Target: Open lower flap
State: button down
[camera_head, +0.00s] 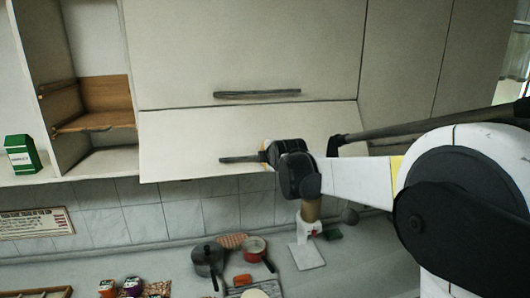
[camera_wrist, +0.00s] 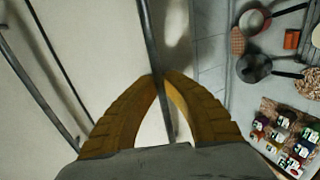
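The lower flap (camera_head: 190,140) is a pale cabinet panel under a larger upper panel (camera_head: 240,50). Its lower edge seems to stand slightly out from the cabinet; the exact angle is hard to tell. Its dark bar handle (camera_head: 236,159) runs along its lower part, and my gripper (camera_head: 268,157) is at the handle's right part. In the wrist view the yellow fingers (camera_wrist: 160,80) close around the handle (camera_wrist: 149,30), with the bar passing between the fingertips. The flap's right part is hidden behind my gripper and arm.
The upper panel has its own handle (camera_head: 257,94). An open shelf with a green carton (camera_head: 21,155) is at left. Below, the counter holds a dark pot (camera_head: 208,260), a red pan (camera_head: 254,248) and several small jars (camera_head: 132,287).

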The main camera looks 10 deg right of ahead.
jog(key=shift+s+r+g+p, duration=0.1)
jog(key=shift+r+g+p, duration=0.45)
jog(key=shift+r, duration=0.2)
jog(key=c, duration=2)
grip_release()
jog(key=shift+s+r+g+p, duration=0.5)
jog(key=shift+s+r, duration=0.25)
jog(key=shift+s, duration=0.25)
jog(key=o, duration=0.5)
jog(key=shift+s, duration=0.3)
jog(key=v, duration=1.1)
jog(key=shift+r, duration=0.25)
jog(key=s+r+p, duration=0.4)
jog(key=r+p, duration=0.3)
jog(key=r, duration=0.4)
jog(key=shift+r+p, duration=0.3)
jog(key=shift+p, duration=0.1)
jog(key=shift+c, duration=0.2)
